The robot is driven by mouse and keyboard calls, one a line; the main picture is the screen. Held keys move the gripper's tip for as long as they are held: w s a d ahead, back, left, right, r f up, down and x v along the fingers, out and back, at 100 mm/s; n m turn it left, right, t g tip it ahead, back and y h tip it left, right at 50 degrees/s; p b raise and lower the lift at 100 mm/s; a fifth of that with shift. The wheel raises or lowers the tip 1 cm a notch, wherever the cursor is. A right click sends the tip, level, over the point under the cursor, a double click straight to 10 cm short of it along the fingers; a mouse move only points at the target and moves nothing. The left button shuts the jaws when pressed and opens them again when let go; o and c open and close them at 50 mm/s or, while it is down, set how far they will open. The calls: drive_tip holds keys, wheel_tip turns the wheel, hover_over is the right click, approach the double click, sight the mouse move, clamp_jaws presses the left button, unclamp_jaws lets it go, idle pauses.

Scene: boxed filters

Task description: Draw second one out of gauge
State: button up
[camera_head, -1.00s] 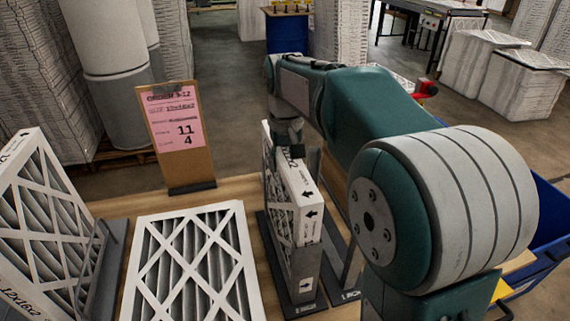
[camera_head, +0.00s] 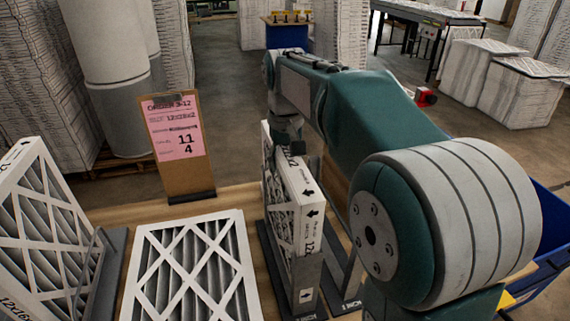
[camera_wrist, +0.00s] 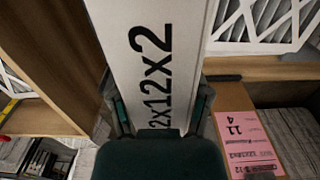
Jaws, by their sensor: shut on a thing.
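A white boxed filter (camera_head: 306,200) with black arrows and print stands upright in a grey gauge (camera_head: 306,268) on the wooden table. My gripper (camera_head: 289,138) is at the far top end of this filter. In the wrist view my gripper (camera_wrist: 160,112) is shut on the filter, with a finger on each side of its edge. That edge (camera_wrist: 150,45) shows large black size print, partly hidden by the gripper. Whether another filter shares the gauge cannot be told. The lower part of the filter is hidden inside the gauge.
A filter (camera_head: 192,268) lies flat on the table, left of the gauge. Another filter (camera_head: 45,225) leans in a grey stand (camera_head: 108,272) at far left. A clipboard with a pink order sheet (camera_head: 178,135) stands behind. A blue bin (camera_head: 550,235) is at right.

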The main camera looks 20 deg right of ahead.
drive_tip(key=shift+r, duration=0.3)
drive_tip(key=shift+r, duration=3.9)
wheel_tip(320, 180, up, 8)
